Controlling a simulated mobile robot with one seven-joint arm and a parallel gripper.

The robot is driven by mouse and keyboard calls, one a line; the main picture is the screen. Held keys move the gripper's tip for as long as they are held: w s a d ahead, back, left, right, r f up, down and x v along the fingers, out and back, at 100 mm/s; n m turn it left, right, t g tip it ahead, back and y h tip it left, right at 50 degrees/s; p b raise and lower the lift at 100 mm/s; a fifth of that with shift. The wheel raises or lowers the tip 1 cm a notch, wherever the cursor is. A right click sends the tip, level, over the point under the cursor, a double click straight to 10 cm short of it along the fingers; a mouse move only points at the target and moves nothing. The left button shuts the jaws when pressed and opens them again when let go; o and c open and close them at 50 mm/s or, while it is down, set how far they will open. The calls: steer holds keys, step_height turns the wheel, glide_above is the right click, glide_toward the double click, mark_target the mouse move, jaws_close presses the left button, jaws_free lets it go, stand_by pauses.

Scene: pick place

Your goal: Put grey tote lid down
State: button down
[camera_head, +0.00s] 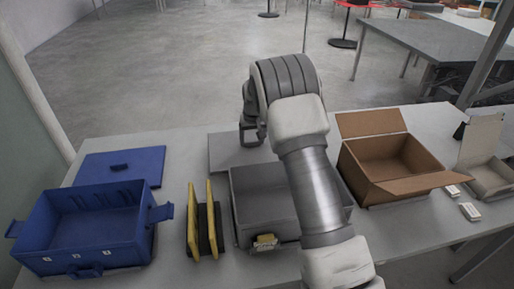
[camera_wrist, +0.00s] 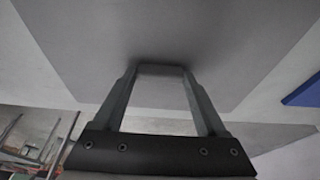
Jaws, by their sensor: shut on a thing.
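The grey tote lid (camera_head: 227,152) is a flat grey plate behind the open grey tote (camera_head: 262,196). It lies level at or just above the table top; I cannot tell if it touches. My gripper (camera_head: 251,139) is over the lid, partly hidden by my arm. In the wrist view the lid (camera_wrist: 225,45) fills the upper middle, and my gripper (camera_wrist: 160,72) reaches to its surface, shut on it. The exact gripped part is hidden. My arm covers the tote's right side.
The blue tote (camera_head: 88,228) stands left, its blue lid (camera_head: 120,167) flat behind it. Yellow panels (camera_head: 193,222) stand upright between the totes. An open cardboard box (camera_head: 360,170) and a small open pale box (camera_head: 488,176) are at right. The table (camera_head: 180,150) is bare between the lids.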

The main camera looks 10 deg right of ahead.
mark_target(256, 146)
steer(key=shift+d, duration=0.65)
steer(key=shift+f+b, duration=0.3)
steer(key=shift+f, duration=1.4)
steer(key=shift+f, duration=0.1)
steer(key=shift+f, duration=0.15)
jaws_free()
